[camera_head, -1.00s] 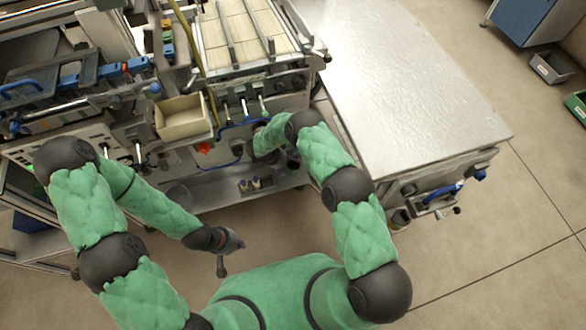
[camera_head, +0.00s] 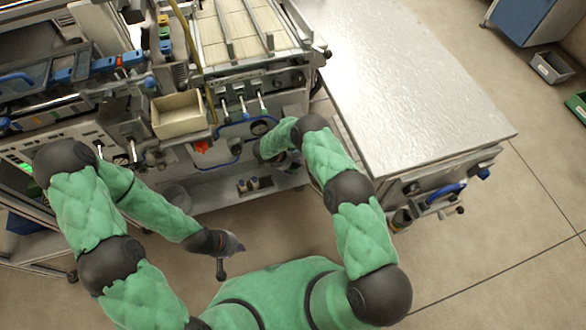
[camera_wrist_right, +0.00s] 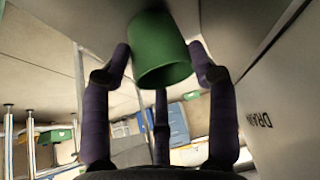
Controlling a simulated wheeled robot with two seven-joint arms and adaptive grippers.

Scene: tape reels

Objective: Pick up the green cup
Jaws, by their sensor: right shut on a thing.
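The green cup (camera_wrist_right: 163,42) is at the top middle of the right wrist view, tilted, between the purple-grey fingers of my right gripper (camera_wrist_right: 160,62). One finger is on each side of it and a third is below; they are shut on it. In the head view the cup cannot be made out, as my right forearm and hand cover that spot beside the machine front. My left gripper (camera_head: 222,262) hangs over open floor in the head view, away from the machine; its finger opening is not clear.
A machine with a beige open bin (camera_head: 178,114) and a lower metal shelf (camera_head: 215,187) stands before me. A shiny metal table (camera_head: 415,90) is at the right. A grey bin (camera_head: 551,67) and a green bin (camera_head: 577,104) lie on the floor far right. Floor around my left gripper is clear.

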